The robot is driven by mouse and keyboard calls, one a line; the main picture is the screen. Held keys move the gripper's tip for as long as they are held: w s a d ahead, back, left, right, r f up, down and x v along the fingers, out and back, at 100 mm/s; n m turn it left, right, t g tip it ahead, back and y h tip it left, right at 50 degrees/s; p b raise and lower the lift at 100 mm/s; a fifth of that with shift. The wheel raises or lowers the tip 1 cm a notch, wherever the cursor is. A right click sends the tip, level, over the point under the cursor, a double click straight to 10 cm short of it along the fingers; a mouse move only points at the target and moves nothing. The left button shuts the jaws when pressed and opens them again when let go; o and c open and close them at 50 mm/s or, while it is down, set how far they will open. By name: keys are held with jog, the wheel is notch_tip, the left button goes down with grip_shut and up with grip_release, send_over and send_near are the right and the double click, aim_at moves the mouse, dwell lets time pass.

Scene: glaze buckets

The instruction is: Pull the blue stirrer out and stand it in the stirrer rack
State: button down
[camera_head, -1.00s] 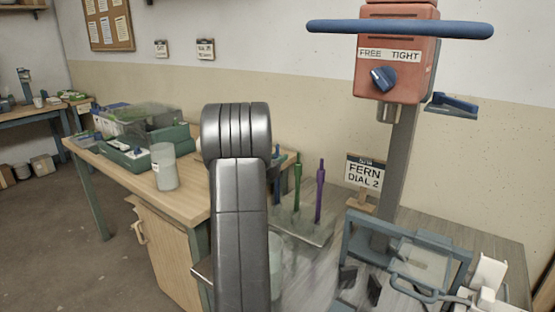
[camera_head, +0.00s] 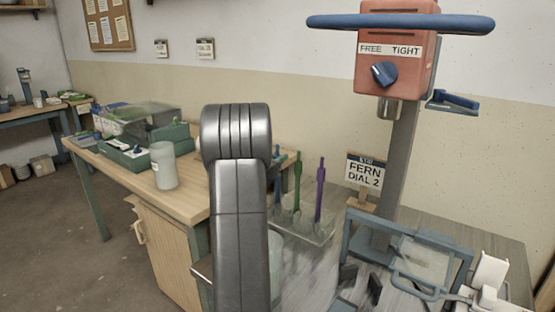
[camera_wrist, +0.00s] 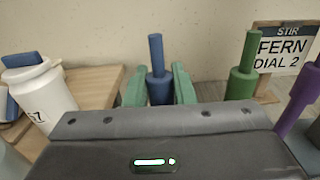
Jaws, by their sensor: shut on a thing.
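The blue stirrer (camera_wrist: 158,88) stands upright between the green fingers of my gripper (camera_wrist: 159,90) in the wrist view. My gripper is shut on it. In the head view the blue stirrer (camera_head: 278,188) shows as a thin strip beside my arm, which hides my gripper and much of the stirrer. A green stirrer (camera_head: 297,183) and a purple stirrer (camera_head: 320,187) stand upright to its right. Their lower ends are at a clear, blurred holder (camera_head: 315,232), which may be the stirrer rack. I cannot tell whether the blue stirrer's lower end is free.
A sign reading FERN DIAL 2 (camera_head: 364,172) stands right of the stirrers. A red machine with a blue dial (camera_head: 396,60) rises behind a blue-grey frame (camera_head: 425,255). A white jar (camera_head: 163,168) stands on the wooden table at left. A clear vessel (camera_head: 275,262) is partly hidden by my arm.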

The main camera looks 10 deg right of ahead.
dwell(0.4)
jog(key=c, duration=1)
grip_release()
jog(key=shift+s+a, duration=0.1)
jog(key=b+v, duration=0.2)
jog(key=v, duration=0.5)
jog(key=shift+s+a, duration=0.25)
dwell(0.6)
jog(key=shift+r, duration=0.1)
jog(key=p+x, duration=0.1)
jog(key=x, duration=0.3)
jog(key=shift+w+d, duration=0.1)
dwell(0.5)
